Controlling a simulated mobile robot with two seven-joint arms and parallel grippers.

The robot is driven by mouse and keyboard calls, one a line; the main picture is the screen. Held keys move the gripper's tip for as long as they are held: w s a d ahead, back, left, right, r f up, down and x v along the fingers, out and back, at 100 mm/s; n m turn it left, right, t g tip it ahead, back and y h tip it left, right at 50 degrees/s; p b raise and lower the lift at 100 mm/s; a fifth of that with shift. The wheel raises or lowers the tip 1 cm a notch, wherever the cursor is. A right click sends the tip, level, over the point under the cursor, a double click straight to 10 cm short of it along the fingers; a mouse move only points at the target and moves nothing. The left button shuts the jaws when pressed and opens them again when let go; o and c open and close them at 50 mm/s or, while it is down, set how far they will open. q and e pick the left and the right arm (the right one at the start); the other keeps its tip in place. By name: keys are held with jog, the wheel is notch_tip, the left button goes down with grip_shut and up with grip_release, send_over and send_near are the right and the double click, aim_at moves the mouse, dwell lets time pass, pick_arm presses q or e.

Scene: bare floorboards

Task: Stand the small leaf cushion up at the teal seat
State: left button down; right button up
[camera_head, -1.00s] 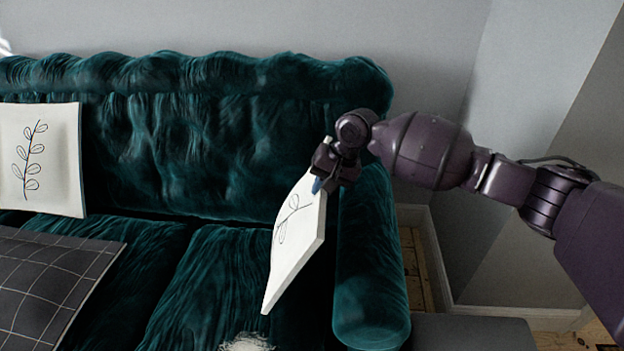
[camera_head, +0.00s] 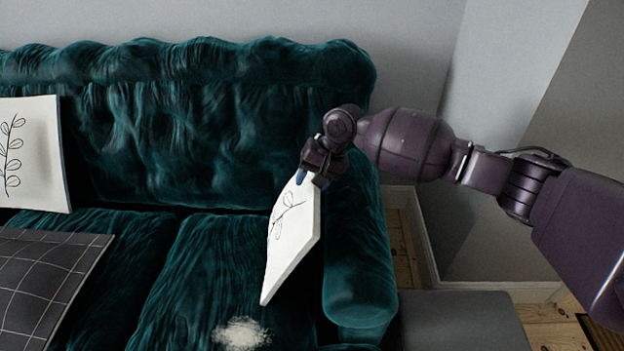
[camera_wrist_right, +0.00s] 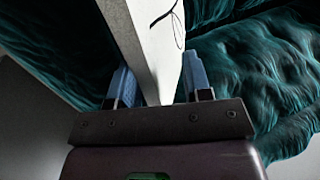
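The small white leaf cushion (camera_head: 290,236) is held up near the right armrest of the teal sofa (camera_head: 210,130). It is tilted, with its leaf side facing left and its lower corner toward the front of the seat. My right gripper (camera_head: 316,180) is shut on its upper edge. In the right wrist view the cushion (camera_wrist_right: 146,40) lies between the two blue fingertips (camera_wrist_right: 158,85). I cannot tell whether its lower edge touches the teal seat (camera_head: 200,270). My left gripper is not in view.
Another white leaf cushion (camera_head: 35,155) leans on the backrest at the left. A dark grid cushion (camera_head: 45,275) lies at the front left. A pale fuzzy patch (camera_head: 241,333) is at the seat's front. The teal armrest (camera_head: 358,260) stands just right of the held cushion.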

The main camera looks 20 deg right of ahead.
jog(key=shift+f, duration=0.1)
jog(key=shift+d+r, duration=0.1)
jog(key=shift+r, duration=0.3)
jog(key=p+v, duration=0.3)
jog(key=v, duration=0.7)
